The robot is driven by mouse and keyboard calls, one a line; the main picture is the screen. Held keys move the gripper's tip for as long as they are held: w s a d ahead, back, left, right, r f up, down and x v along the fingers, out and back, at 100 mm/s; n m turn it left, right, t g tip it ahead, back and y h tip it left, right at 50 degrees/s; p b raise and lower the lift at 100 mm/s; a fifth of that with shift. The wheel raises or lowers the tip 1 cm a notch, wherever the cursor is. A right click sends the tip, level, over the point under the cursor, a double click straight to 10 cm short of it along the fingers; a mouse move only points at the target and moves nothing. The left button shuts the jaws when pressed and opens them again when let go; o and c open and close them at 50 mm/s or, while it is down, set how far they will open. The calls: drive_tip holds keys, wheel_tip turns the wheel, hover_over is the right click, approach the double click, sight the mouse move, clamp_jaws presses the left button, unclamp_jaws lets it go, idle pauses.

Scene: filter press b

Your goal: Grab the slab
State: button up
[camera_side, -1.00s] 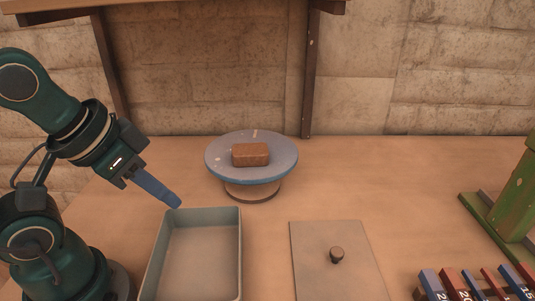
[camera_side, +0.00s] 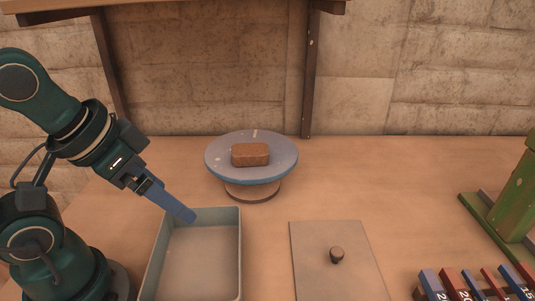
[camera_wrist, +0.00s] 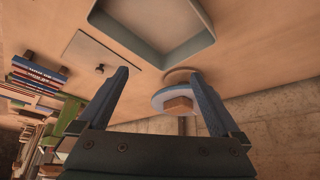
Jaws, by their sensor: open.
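The slab (camera_side: 250,154) is a brown, brick-like block lying flat on a round blue turntable (camera_side: 219,171) at the back middle of the table. In the wrist view the slab (camera_wrist: 178,105) shows on the turntable (camera_wrist: 160,96), toward the right finger and beyond it. My gripper (camera_side: 190,216) is at the left, in front of the turntable and over the back left of the grey tray, apart from the slab. In the wrist view my gripper (camera_wrist: 160,82) has its two blue fingers spread wide with nothing between them.
The open grey tray (camera_side: 239,255) stands in front of the turntable. A flat lid (camera_side: 310,265) with a dark knob lies to its right. The table between turntable and stand is clear.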

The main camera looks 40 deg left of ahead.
drive_tip(key=w+a+r+m+g+h, duration=0.1)
drive_tip(key=w+a+r+m, duration=0.1)
drive_tip(key=w+m, duration=0.25)
drive_tip(key=w+a+r+m+g, duration=0.1)
drive_tip(key=w+a+r+m, duration=0.15)
drive_tip(key=w+m, duration=0.2)
drive_tip(key=w+a+f+n+g+h, duration=0.1)
drive_tip(key=a+f, duration=0.1)
drive_tip(key=a, duration=0.4)
drive_tip(key=w+a+f, duration=0.2)
drive_tip(key=a, duration=0.3)
hover_over(249, 148)
drive_tip(key=s, duration=0.2)
drive_tip(key=shift+w+a+f, duration=0.15)
drive_tip(key=shift+w+a, duration=0.1)
drive_tip(key=shift+a, duration=0.2)
drive_tip(key=shift+x, duration=2.5)
clamp_jaws()
